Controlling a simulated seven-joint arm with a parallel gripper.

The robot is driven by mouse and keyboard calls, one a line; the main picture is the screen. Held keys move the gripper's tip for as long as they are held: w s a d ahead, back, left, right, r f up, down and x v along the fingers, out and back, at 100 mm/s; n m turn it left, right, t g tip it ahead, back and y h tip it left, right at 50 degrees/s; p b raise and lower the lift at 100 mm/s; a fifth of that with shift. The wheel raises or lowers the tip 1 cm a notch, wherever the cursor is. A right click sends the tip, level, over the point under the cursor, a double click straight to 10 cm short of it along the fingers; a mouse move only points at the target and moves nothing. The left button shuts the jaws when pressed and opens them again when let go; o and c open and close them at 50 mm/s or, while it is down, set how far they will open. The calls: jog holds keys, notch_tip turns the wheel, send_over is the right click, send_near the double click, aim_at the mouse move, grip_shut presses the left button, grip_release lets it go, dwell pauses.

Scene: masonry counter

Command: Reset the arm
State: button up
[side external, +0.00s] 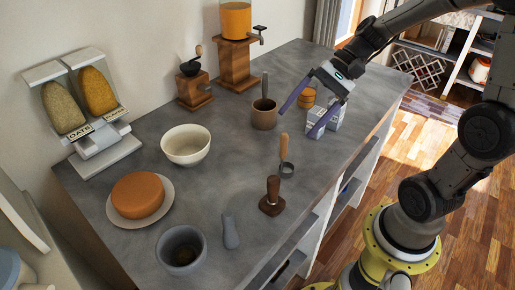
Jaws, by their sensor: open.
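My gripper (297,124) is over the far right part of the grey counter (225,180). A round orange item (306,97) sits beyond, between the fingers in the picture. Whether the fingers touch either one is unclear.
A brown mug (264,116), a wooden-handled strainer (286,169) and a tamper (271,202) stand near the gripper. A white bowl (186,146), a cake (138,195), a grey mortar (181,250), a grinder (193,88) and dispensers (236,50) occupy the rest.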

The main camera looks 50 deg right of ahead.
jog(key=s+r+n+t+h, duration=0.2)
jog(key=s+n+h, duration=0.6)
jog(key=s+n, duration=0.4)
jog(key=shift+s+d+r+n, duration=0.4)
